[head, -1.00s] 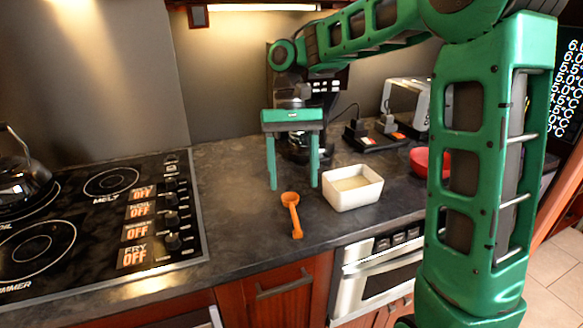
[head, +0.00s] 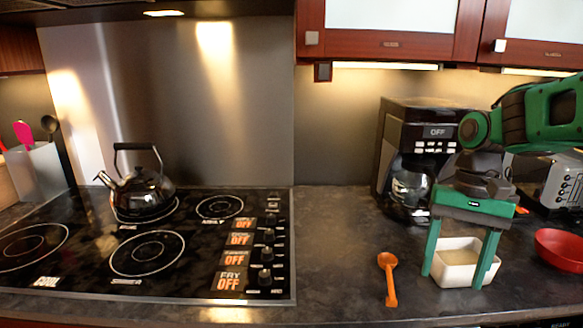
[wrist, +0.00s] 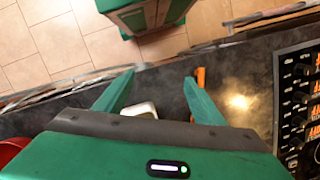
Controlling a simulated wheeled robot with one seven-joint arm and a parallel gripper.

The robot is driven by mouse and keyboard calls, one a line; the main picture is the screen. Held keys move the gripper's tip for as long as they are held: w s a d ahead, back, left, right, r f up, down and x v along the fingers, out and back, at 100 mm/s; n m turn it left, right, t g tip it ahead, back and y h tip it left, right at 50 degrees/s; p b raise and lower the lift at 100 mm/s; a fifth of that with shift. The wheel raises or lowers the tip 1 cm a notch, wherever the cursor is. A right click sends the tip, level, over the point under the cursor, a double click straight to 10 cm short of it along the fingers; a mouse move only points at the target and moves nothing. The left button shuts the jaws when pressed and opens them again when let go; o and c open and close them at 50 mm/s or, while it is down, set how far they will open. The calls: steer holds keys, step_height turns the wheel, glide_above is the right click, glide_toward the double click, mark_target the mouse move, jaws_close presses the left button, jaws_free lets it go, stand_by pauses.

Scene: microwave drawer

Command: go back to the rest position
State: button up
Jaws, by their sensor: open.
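My gripper (head: 458,278) is at the right of the head view, fingers pointing down and spread apart, with nothing between them that I can see held. In that view its fingers overlap the white square bowl (head: 455,262) on the counter; I cannot tell the exact gap between them. In the wrist view, the two green fingers (wrist: 158,95) are apart above the dark counter. A piece of the white bowl (wrist: 143,110) shows between them. An orange spoon (head: 388,276) lies on the counter left of the bowl, and its end (wrist: 200,77) shows by a finger in the wrist view.
A black coffee maker (head: 405,150) stands behind my gripper. A red bowl (head: 560,249) and a toaster (head: 562,182) are to the right. A stove (head: 190,232) with a kettle (head: 140,192) fills the left. The counter between stove and spoon (head: 335,240) is clear.

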steer(key=s+d+f, duration=0.2)
steer(key=s+d, duration=0.1)
steer(key=s, duration=0.2)
steer(key=s+d+f+m+t, duration=0.1)
steer(key=s+d+f, duration=0.1)
steer(key=s, duration=0.3)
steer(key=s+d+f+t+h, duration=0.1)
steer(key=s+d+f, duration=0.1)
steer(key=s+d, duration=0.3)
steer(key=shift+s+f+m, duration=0.3)
